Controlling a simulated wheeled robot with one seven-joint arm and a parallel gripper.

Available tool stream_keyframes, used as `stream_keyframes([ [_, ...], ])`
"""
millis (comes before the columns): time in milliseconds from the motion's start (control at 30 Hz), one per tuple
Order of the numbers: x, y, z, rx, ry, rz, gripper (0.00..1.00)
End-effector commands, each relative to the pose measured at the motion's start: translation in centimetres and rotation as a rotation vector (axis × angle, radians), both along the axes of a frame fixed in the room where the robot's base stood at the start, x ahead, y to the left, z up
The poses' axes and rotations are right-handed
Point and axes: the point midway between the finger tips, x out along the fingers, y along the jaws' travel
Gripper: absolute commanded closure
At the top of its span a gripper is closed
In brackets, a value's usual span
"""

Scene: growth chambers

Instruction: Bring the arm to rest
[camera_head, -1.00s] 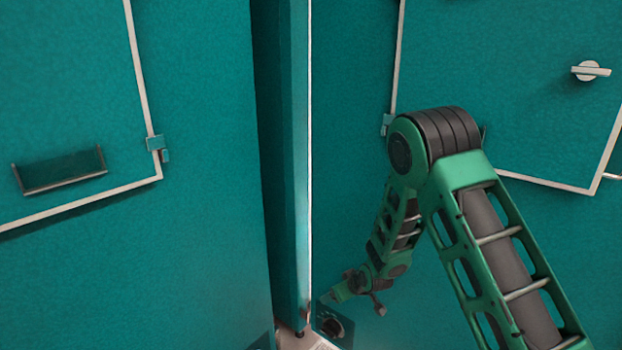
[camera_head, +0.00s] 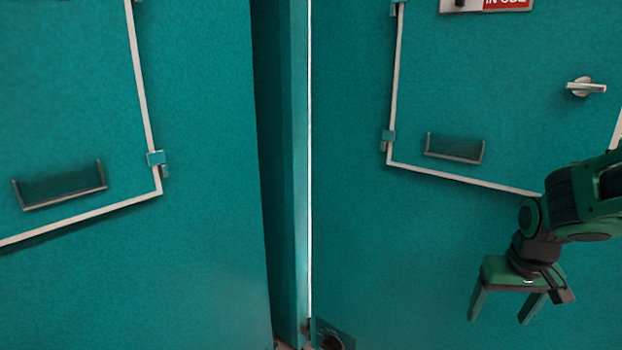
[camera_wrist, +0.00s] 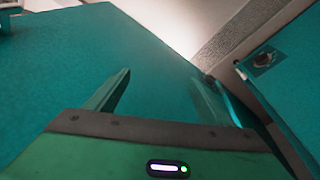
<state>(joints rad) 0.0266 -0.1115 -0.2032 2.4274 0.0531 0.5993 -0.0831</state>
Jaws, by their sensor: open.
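My gripper (camera_head: 506,308) hangs at the lower right in the head view, in front of the right teal chamber (camera_head: 420,250). Its two green fingers point down and stand apart, with nothing between them. My arm comes in from the right edge, bent at the wrist. In the wrist view my gripper's fingers (camera_wrist: 160,95) are spread and empty, with teal panels and a strip of pale floor beyond.
The right chamber door (camera_head: 500,110) has a turn latch (camera_head: 585,87), a tray-like holder (camera_head: 454,149) and a partly cut-off sign (camera_head: 487,4). The left chamber (camera_head: 215,240) carries a similar holder (camera_head: 60,185). A narrow gap separates the chambers.

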Motion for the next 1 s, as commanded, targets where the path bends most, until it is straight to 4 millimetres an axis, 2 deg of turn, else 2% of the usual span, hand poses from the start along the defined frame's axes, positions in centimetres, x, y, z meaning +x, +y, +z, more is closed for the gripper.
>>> stream_keyframes([
  [33,-2.2,-0.7,0.9,0.008,0.013,-0.042,0.25],
  [100,-5.2,-1.5,1.8,0.021,0.043,-0.1,0.25],
  [300,-13.4,-2.2,3.6,0.068,0.123,-0.253,0.25],
  [400,-16.5,-2.0,4.0,0.09,0.153,-0.31,0.25],
  [500,-18.6,-1.7,4.3,0.107,0.175,-0.349,0.25],
  [633,-19.8,-1.4,4.4,0.117,0.189,-0.371,0.25],
  [1000,-19.8,-1.4,4.4,0.117,0.189,-0.372,0.25],
])
